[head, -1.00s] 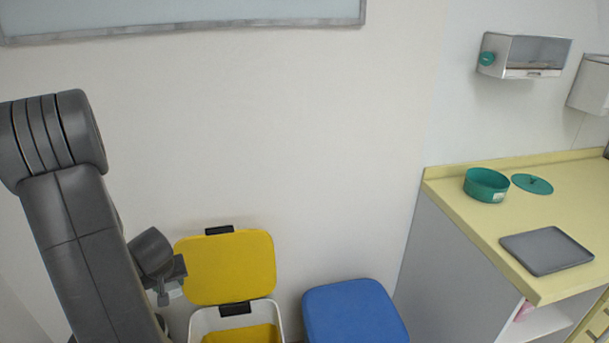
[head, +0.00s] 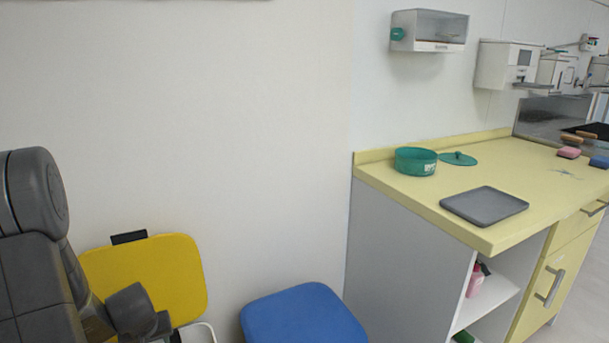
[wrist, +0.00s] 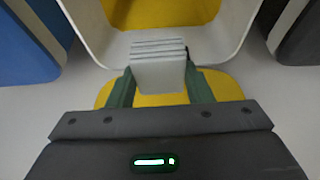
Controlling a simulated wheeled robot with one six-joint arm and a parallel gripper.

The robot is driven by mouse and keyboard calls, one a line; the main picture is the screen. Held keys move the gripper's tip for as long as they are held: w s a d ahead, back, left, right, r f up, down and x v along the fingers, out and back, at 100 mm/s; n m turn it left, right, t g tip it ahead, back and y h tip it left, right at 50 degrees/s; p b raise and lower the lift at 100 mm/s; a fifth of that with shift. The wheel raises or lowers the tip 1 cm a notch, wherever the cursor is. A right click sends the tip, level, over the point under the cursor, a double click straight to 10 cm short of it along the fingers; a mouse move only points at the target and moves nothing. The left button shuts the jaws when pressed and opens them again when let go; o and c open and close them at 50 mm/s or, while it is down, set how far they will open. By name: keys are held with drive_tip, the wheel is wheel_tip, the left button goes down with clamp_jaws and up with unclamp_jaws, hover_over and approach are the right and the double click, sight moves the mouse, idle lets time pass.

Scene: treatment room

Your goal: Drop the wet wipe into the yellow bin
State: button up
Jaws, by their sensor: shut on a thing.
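My gripper (wrist: 158,78) is shut on the wet wipe (wrist: 158,68), a folded whitish pad between green fingers in the wrist view. The yellow bin is a white-walled container (wrist: 238,28) with a yellow inside, at the top of that view. The wipe overlaps its rim in the picture; I cannot tell its height. The bin's yellow lid (wrist: 233,88) shows behind the fingers. In the head view the raised yellow lid (head: 150,270) stands at lower left, with a bit of white rim (head: 207,330) below. My arm partly covers it, and the wipe is hidden there.
A blue-topped bin or stool (head: 300,315) stands right of the yellow bin. A yellow counter (head: 440,195) at right holds a green tub (head: 415,162), its lid (head: 458,158) and a grey tray (head: 484,205). Dispensers (head: 508,65) hang on the wall.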

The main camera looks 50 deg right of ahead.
drive_tip(key=shift+s+d+f, duration=0.2)
drive_tip(key=shift+d+f, duration=0.1)
drive_tip(key=shift+f, duration=0.2)
wheel_tip(320, 180, down, 6)
drive_tip(key=b, duration=0.5)
drive_tip(key=shift+r, duration=0.1)
drive_tip(key=o, duration=1.3)
drive_tip(key=p+v, duration=0.4)
drive_tip(key=v, duration=1)
drive_tip(key=shift+a, duration=0.1)
